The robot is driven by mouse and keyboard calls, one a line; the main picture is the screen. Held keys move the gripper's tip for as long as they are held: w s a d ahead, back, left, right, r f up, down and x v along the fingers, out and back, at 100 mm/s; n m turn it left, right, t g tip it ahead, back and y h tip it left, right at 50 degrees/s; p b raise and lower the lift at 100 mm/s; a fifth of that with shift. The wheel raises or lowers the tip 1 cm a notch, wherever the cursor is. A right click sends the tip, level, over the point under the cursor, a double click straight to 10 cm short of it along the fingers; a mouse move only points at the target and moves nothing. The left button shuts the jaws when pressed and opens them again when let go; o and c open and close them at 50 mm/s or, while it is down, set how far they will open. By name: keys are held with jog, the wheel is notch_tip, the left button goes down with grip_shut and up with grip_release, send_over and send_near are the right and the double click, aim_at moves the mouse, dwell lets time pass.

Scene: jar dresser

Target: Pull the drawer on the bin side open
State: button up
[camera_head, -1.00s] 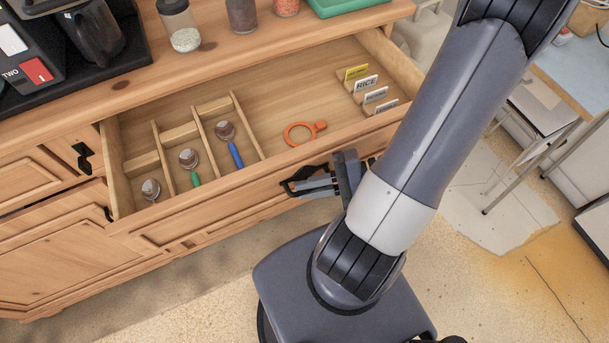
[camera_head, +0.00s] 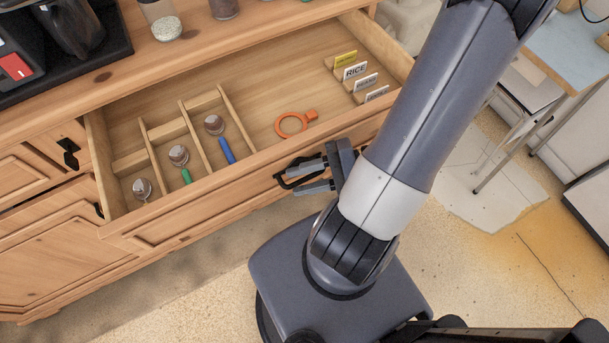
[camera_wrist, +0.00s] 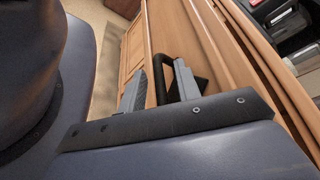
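The wide wooden drawer (camera_head: 262,95) stands pulled far out from the dresser, its inside in plain view. Its black handle (camera_head: 282,184) is on the front panel. My gripper (camera_head: 296,179) is at this handle. In the wrist view the two grey fingers (camera_wrist: 160,84) stand apart, one on each side of the dark handle bar (camera_wrist: 160,66). A narrow gap seems to show beside the bar, so the fingers look open around it rather than clamped. Contact with the bar is hard to tell. No bin is in view.
Inside the drawer lie several scoops in slots (camera_head: 180,155), an orange ring (camera_head: 292,124) and label cards (camera_head: 355,71). Glass jars (camera_head: 165,22) and a black machine (camera_head: 70,25) stand on the dresser top. A table (camera_head: 565,55) is at right. Floor (camera_head: 200,290) in front is clear.

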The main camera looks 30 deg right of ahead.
jog(key=v, duration=1)
jog(key=shift+s+d, duration=0.2)
jog(key=shift+d, duration=0.15)
jog(key=shift+r, duration=0.1)
jog(key=x, duration=1)
jog(key=shift+w+a, duration=0.2)
jog(key=shift+a, duration=0.15)
jog(key=shift+w, duration=0.3)
